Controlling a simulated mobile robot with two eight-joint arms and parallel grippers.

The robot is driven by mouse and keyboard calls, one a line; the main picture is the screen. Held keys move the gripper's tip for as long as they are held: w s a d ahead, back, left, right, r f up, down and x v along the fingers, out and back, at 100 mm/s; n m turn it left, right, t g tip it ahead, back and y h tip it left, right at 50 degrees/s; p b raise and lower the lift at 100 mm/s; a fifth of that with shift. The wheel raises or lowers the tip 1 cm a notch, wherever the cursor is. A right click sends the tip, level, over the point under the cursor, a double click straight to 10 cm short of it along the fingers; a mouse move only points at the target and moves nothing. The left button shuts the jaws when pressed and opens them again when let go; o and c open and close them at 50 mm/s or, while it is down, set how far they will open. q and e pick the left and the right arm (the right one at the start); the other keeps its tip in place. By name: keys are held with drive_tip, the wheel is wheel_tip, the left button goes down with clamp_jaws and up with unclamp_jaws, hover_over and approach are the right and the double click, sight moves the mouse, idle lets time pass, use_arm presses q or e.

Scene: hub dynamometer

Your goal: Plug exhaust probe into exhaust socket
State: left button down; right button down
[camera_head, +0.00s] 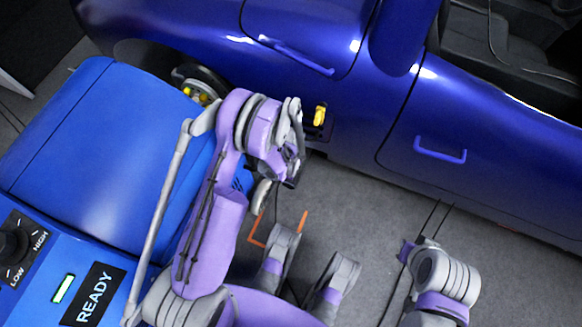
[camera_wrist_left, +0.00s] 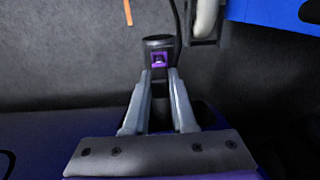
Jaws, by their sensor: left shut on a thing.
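In the left wrist view my left gripper (camera_wrist_left: 161,76) is shut on a black probe (camera_wrist_left: 158,43) with a small purple square face, and a dark cable runs up beside it. In the head view this gripper (camera_head: 291,180) is beside the blue car's lower side, and the probe is mostly hidden by my wrist. Just right of the wrist, a yellow part (camera_head: 319,115) stands on a dark plate in the car's side. I cannot tell which opening is the exhaust socket. Part of my right arm shows at the lower right, without a clear gripper.
The blue car (camera_head: 400,120) fills the back. A blue cabinet (camera_head: 100,150) with a knob (camera_head: 14,244) and a READY label (camera_head: 94,296) stands at left. A brass-coloured hub (camera_head: 201,91) shows at the wheel opening.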

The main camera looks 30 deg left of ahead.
use_arm(q)
drive_tip(key=shift+f, duration=0.2)
drive_tip(key=shift+f+b, duration=0.55)
drive_tip(key=shift+b, duration=0.15)
drive_tip(key=shift+r, duration=0.1)
drive_tip(key=c, duration=0.7)
unclamp_jaws()
drive_tip(key=shift+o, duration=0.2)
drive_tip(key=shift+r, duration=0.1)
wheel_tip(320, 180, up, 10)
drive_tip(key=p, duration=0.2)
drive_tip(key=shift+f+p, duration=0.2)
drive_tip(key=shift+p, duration=0.2)
drive_tip(key=shift+r, duration=0.5)
